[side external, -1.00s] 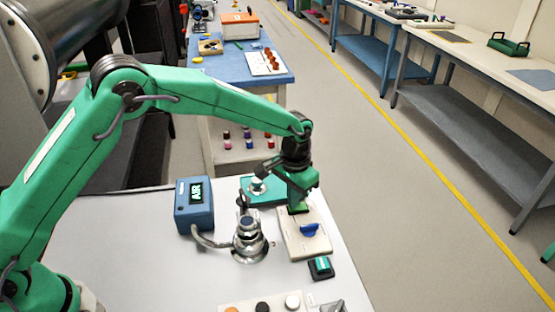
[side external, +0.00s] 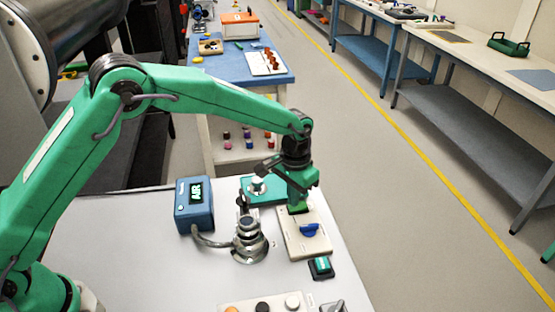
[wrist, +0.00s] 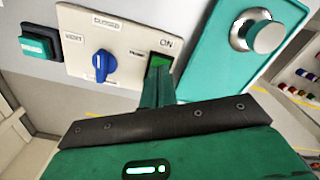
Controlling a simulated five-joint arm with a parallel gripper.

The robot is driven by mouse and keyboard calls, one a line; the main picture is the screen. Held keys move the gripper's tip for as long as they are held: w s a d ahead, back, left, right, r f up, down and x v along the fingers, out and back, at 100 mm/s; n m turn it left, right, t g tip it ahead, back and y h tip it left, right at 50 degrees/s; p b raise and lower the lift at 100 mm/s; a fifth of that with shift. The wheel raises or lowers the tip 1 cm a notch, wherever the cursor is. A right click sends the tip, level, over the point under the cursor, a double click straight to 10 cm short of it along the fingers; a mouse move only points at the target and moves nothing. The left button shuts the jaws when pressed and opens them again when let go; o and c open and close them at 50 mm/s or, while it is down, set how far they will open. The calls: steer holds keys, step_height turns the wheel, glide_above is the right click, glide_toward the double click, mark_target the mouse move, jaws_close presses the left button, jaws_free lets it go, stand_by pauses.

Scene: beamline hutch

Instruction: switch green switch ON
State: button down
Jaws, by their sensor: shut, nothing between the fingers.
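The green switch (wrist: 161,60) sits at the right end of a beige panel (wrist: 125,35), under a printed "ON" label, in the wrist view. My gripper (wrist: 158,74) is shut and empty, with its green fingertips right at the near edge of the switch and covering part of it. I cannot tell whether they touch or which way the switch is tipped. In the side view, my gripper (side external: 298,209) points down at the far end of the panel (side external: 313,247), and the switch is hidden there.
A blue knob (side external: 309,230) stands on the same panel close to my gripper. A teal plate with a round metal button (wrist: 262,32) lies beyond. A dark box with a green button (side external: 320,267), a metal valve (side external: 249,243) and a blue display box (side external: 194,204) are nearby.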

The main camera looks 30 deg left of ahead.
steer(key=shift+r, duration=2.95)
steer(key=s+a+r+n+t, duration=0.1)
steer(key=s+a+r+t, duration=0.2)
steer(key=s+a+r, duration=1.1)
steer(key=s+a+n+t, duration=0.1)
steer(key=s+a, duration=0.2)
steer(key=s, duration=0.4)
steer(key=s+a+n+t, duration=0.1)
steer(key=s+a, duration=0.3)
steer(key=s, duration=0.4)
steer(key=shift+s+a+r+t, duration=0.2)
steer(key=shift+r+t, duration=0.1)
steer(key=shift+r, duration=0.15)
